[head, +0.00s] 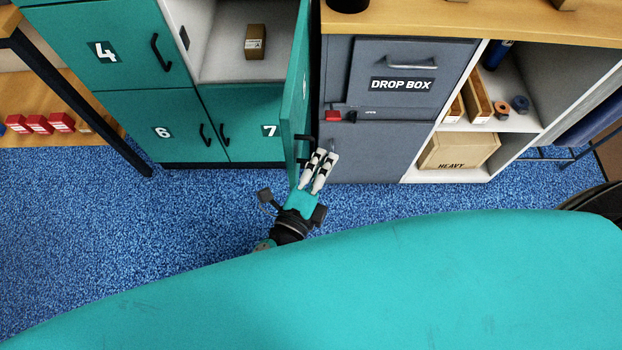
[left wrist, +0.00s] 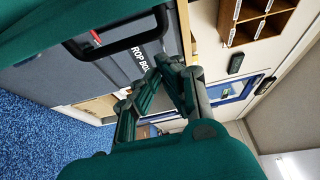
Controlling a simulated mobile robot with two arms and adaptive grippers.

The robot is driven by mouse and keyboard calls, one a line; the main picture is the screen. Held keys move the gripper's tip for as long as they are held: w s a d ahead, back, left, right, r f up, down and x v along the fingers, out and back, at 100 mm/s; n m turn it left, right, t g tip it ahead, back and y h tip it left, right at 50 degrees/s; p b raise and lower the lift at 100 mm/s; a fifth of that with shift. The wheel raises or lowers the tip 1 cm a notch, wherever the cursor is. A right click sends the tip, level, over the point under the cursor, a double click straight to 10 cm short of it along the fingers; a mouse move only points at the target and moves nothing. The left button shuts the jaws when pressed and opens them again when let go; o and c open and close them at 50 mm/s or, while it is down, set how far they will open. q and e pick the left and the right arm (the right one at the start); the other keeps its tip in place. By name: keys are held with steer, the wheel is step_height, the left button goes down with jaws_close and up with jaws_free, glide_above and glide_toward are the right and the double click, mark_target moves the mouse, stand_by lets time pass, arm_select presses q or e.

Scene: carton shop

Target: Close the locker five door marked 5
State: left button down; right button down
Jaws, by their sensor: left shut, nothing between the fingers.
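The locker five door (head: 296,95) is teal and stands swung wide open, seen nearly edge-on in the head view. Its number is too foreshortened to read. The open locker (head: 225,62) behind it holds a small brown carton (head: 255,42). A black handle (head: 304,141) sits low on the door's right-hand face. My left gripper (head: 322,156) is shut and empty, just beside the handle; I cannot tell whether they touch. In the left wrist view the gripper (left wrist: 170,66) shows close to a black handle (left wrist: 128,42) on a teal panel. My right gripper is not in view.
A grey drop box cabinet (head: 385,135) stands right of the open door, close to my left gripper. Shut lockers 4 (head: 120,65), 6 (head: 150,140) and 7 (head: 245,105) are at the left. A white shelf (head: 520,120) stands further right. Blue carpet (head: 90,220) in front is clear.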

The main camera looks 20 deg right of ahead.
mark_target(311, 145)
arm_select(q)
steer(key=shift+w+a+p, duration=0.1)
steer(key=shift+w+a, duration=0.1)
steer(key=shift+a, duration=0.45)
steer(key=shift+w+a+p, duration=0.1)
steer(key=shift+w+a, duration=0.15)
steer(key=shift+a, duration=0.4)
steer(key=shift+w+a+p, duration=0.1)
steer(key=shift+w+a, duration=0.1)
steer(key=shift+a, duration=0.45)
steer(key=shift+a, duration=0.1)
